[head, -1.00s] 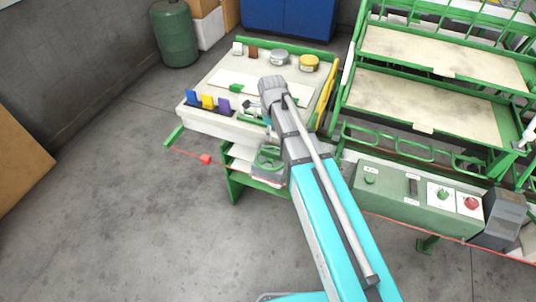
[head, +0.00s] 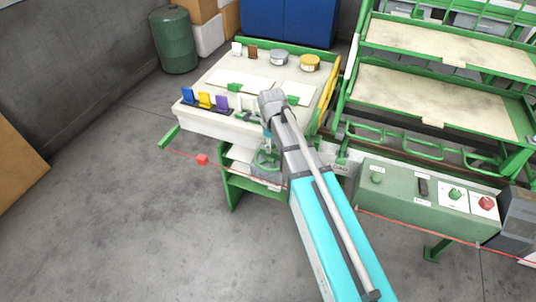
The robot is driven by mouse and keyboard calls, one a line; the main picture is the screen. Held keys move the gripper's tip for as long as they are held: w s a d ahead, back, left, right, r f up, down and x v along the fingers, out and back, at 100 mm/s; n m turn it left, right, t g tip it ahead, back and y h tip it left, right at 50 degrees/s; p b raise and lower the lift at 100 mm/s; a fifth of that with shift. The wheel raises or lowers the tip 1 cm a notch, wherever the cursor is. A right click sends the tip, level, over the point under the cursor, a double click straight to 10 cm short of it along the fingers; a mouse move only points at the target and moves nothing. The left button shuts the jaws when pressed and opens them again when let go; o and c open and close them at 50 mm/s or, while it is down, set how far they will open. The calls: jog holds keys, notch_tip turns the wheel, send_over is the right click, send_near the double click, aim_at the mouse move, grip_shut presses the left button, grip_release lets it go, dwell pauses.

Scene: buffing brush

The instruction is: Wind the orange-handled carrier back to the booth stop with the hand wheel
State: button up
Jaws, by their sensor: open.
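The green hand wheel (head: 264,160) is at the front of the white-topped bench, just left of my arm. My gripper (head: 267,147) hangs from my wrist, close above the wheel; it is small and partly hidden, and its jaws are open. I cannot tell whether it touches the wheel. No orange-handled carrier can be made out, nor a booth stop; my arm covers part of the area beside the wheel.
The white-topped bench (head: 207,120) carries coloured cards and tins. A green control box (head: 405,196) and green racks stand at right. The floor at left is clear.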

aim_at(271, 155)
jog(key=shift+f+b, duration=1.25)
jog(key=shift+f, duration=0.35)
grip_shut()
jog(key=shift+a, duration=0.35)
jog(key=shift+d, duration=0.35)
